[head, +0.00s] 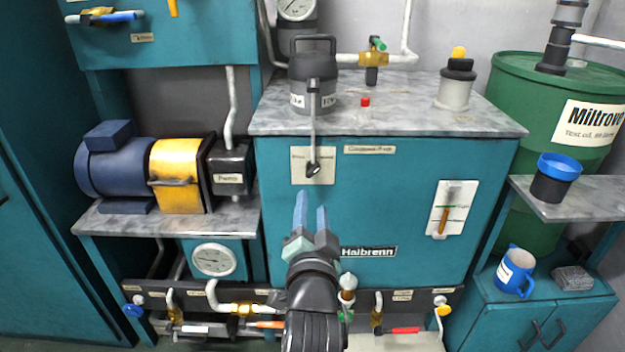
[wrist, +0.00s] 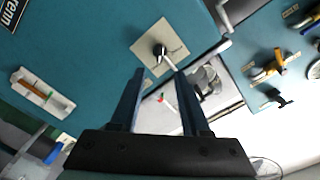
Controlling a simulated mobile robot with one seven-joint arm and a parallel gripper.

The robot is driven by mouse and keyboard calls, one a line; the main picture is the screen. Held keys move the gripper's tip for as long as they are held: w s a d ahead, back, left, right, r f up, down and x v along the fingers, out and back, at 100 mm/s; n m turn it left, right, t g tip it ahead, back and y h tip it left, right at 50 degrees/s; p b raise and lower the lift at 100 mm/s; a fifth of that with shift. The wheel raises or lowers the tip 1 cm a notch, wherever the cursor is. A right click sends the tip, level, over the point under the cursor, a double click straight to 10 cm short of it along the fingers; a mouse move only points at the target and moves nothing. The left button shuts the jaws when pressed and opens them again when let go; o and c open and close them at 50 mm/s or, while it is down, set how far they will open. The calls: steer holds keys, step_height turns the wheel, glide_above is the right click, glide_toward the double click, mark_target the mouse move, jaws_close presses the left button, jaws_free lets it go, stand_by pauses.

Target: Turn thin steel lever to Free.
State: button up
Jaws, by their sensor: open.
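The thin steel lever (head: 313,125) rises almost straight up from a dark round pivot on a beige plate (head: 300,176) on the teal cabinet front. Small labels sit at the plate's upper left and upper right; they are too small to read surely. In the wrist view the lever (wrist: 170,62) runs from the pivot toward the lower right, past the edge of the plate (wrist: 147,45). My gripper (head: 311,205) is open and empty, below the plate in the head view. In the wrist view the lever shows beyond and between the fingertips (wrist: 160,74), apparently untouched.
A grey lidded canister (head: 314,90) stands on the marble top (head: 400,122) behind the lever. A level gauge (head: 452,208) is on the cabinet's right. Valves and pipes line the lower panel (head: 200,296). The cabinet front around the plate is mostly clear.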

mark_target(312, 173)
steer(key=w+b, duration=0.3)
steer(key=w, duration=0.7)
steer(key=shift+w+b, duration=0.15)
steer(key=shift+b, duration=0.15)
jaws_close()
